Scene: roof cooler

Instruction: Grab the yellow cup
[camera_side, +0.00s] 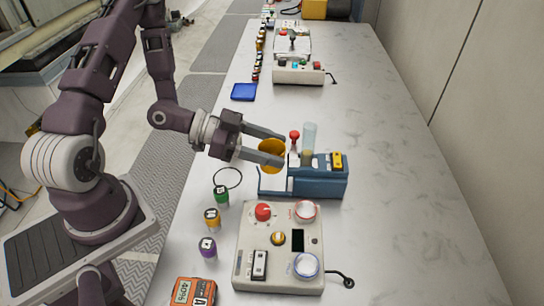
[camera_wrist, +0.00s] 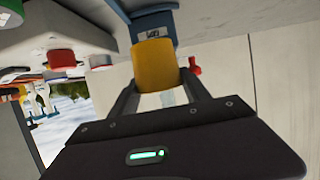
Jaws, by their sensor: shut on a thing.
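The yellow cup (camera_side: 271,153) is between the two fingers of my gripper (camera_side: 277,147) in the side view. My gripper is shut on it, with one finger on each side. The cup is at the left end of a blue device (camera_side: 318,180); I cannot tell whether it touches it. In the wrist view the yellow cup (camera_wrist: 155,65) fills the space between the fingertips of my gripper (camera_wrist: 160,80), and part of the blue device (camera_wrist: 153,24) shows behind it.
The blue device carries a red-knobbed lever (camera_side: 294,136), a clear tube (camera_side: 309,136) and a yellow switch (camera_side: 337,160). A beige control box (camera_side: 281,240) stands in front. Small green, orange and purple capped containers line the table's left edge. The table's right side is clear.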

